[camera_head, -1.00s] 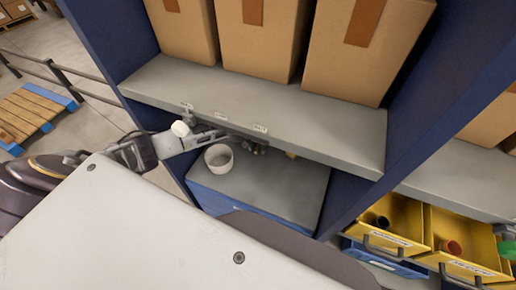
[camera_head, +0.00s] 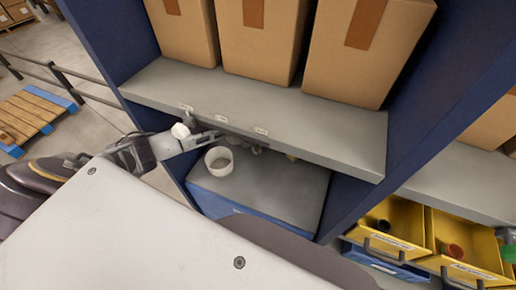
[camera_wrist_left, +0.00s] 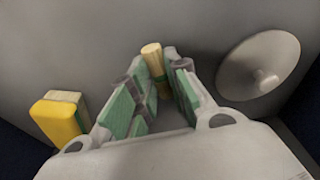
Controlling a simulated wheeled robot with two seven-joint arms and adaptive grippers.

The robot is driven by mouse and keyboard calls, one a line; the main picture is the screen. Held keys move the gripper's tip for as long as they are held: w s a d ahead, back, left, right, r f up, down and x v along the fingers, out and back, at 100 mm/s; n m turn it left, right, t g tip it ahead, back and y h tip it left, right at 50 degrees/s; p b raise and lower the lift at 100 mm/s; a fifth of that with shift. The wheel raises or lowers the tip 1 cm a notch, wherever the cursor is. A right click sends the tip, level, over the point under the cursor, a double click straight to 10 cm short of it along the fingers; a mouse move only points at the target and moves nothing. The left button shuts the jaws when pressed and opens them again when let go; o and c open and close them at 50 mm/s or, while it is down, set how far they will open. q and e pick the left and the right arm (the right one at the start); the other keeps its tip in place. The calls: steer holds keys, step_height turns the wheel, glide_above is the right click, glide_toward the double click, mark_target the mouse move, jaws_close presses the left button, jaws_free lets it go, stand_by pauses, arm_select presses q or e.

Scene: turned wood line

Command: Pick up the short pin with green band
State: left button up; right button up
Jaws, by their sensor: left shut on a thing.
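My left gripper (camera_wrist_left: 160,88) is shut on a pale wooden pin (camera_wrist_left: 152,60), whose light end sticks out between the green-padded fingers in the left wrist view. The fingers hide the rest of the pin, so I cannot make out its band. In the head view my left gripper (camera_head: 252,147) reaches under the grey upper shelf, above the lower surface, and its tips are partly shaded. My right gripper is not in view.
A yellow block-like piece (camera_wrist_left: 58,122) and a grey disc with a knob (camera_wrist_left: 260,68) lie either side of the fingers. A white ring-shaped container (camera_head: 220,168) stands on the lower grey surface (camera_head: 285,185). The upper shelf (camera_head: 290,115) holds cardboard boxes; yellow bins (camera_head: 395,240) are at right.

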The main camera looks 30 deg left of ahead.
mark_target(258, 147)
arm_select(q)
step_height(258, 147, up, 8)
steer(key=shift+r+b, duration=0.1)
steer(key=shift+b, duration=0.35)
stand_by(0.3)
steer(key=shift+s, duration=0.1)
